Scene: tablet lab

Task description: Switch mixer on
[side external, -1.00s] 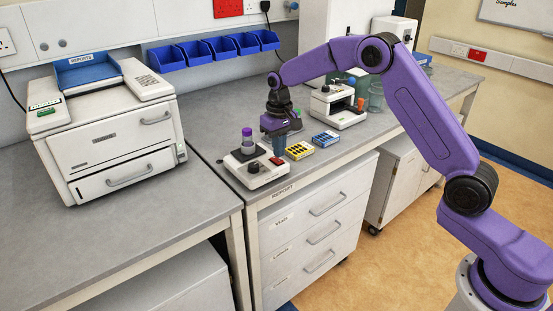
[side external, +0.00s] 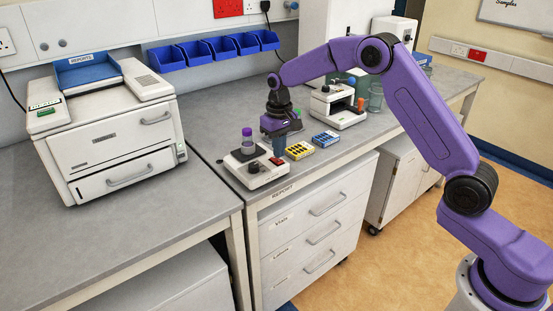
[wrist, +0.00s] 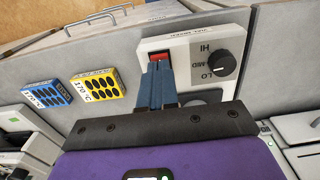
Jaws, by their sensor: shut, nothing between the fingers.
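My gripper (side external: 279,154) is shut and empty, pointing down over the mixer's right end. In the wrist view its blue fingertips (wrist: 158,66) lie at the red switch and cover part of it. I cannot tell whether they touch it.
A yellow block (side external: 299,150) and a blue block (side external: 325,138) with dark wells lie just right of the mixer. A white instrument (side external: 338,107) stands behind them. A large printer-like machine (side external: 108,130) is at left, and blue bins (side external: 213,50) hang on the wall.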

